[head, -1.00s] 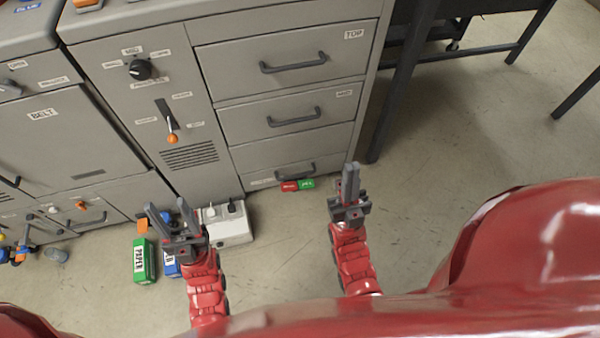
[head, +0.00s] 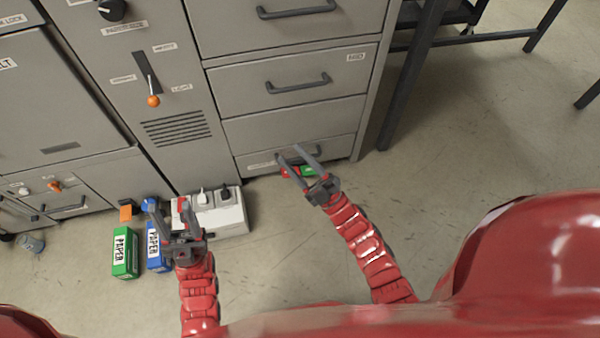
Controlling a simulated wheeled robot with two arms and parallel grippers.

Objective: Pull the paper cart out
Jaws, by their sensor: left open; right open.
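No paper cart is clearly in view. A dark low piece (head: 440,12) under the table at the top right is cut off by the picture edge, and I cannot tell whether it is the cart. My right gripper (head: 294,155) is open and empty, in front of the cabinet's lowest drawer and its handle, which it partly hides. My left gripper (head: 168,203) is open, pointing up over the blue box marked PAPER (head: 157,256) and beside the white power box (head: 232,212). I cannot tell how high it is above them.
The grey cabinet (head: 235,133) with drawers fills the back. A green PAPER box (head: 124,255) stands on the floor at left. A small red and green item (head: 308,172) lies by the lowest drawer. The dark table leg (head: 409,75) stands right of the cabinet; floor (head: 480,130) there is clear.

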